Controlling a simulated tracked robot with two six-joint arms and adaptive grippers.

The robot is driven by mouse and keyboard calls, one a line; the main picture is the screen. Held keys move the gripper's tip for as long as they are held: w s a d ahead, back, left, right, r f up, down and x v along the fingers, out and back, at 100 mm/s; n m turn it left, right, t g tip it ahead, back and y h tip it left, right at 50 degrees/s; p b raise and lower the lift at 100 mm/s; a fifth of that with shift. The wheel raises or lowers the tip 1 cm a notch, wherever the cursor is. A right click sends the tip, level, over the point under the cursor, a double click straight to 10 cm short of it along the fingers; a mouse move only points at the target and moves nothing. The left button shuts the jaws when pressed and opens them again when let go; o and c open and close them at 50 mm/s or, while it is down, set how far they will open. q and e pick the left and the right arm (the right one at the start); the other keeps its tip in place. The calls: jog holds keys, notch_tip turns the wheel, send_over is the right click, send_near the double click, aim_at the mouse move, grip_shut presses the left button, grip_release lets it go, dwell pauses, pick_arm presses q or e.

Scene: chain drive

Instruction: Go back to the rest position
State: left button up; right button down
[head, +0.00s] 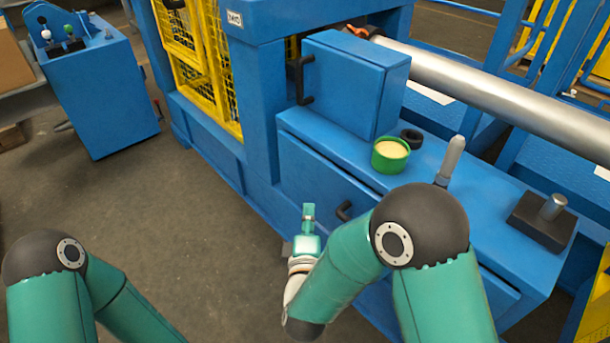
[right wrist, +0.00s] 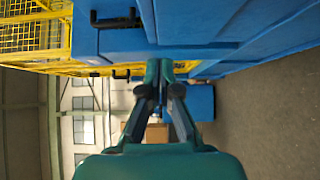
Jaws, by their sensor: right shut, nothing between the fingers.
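My right gripper (head: 308,212) is shut and empty. In the head view it is in front of the blue cabinet, near the black handle of its drawer, and touches nothing that I can see. Its fingers also show together in the right wrist view (right wrist: 159,70), with nothing between them. My left arm shows only as green links at the lower left of the head view. The left gripper is out of the picture.
The blue cabinet top (head: 462,209) holds a green tub (head: 390,155) with pale contents, a black ring (head: 411,138) and a black block with a metal pin (head: 542,218). A steel roller (head: 500,95) runs behind. Grey floor (head: 190,215) is open at left, before a blue console (head: 100,100).

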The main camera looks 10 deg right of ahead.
jog(key=s+d+f+m+g+y, duration=0.2)
jog(key=f+m+g, duration=0.2)
jog(key=f, duration=0.5)
jog(key=s+d+f+m+g+y, duration=0.1)
jog(key=s+d+f+m+g, duration=0.2)
jog(key=f, duration=0.6)
jog(key=s+d+f+m+g+y, duration=0.1)
jog(key=s+f+m+g+y, duration=0.1)
jog(key=s+f+m+g, duration=0.55)
jog(key=s+d+f+m+g+y, duration=0.1)
jog(key=s+f+m+g, duration=0.25)
jog(key=s, duration=0.75)
notch_tip(320, 180, up, 30)
jog(key=p, duration=2.9)
jog(key=shift+a+f+t+y+p, duration=0.25)
jog(key=shift+a+t+y+p, duration=0.05)
jog(key=shift+t+p, duration=0.1)
jog(key=shift+s, duration=0.1)
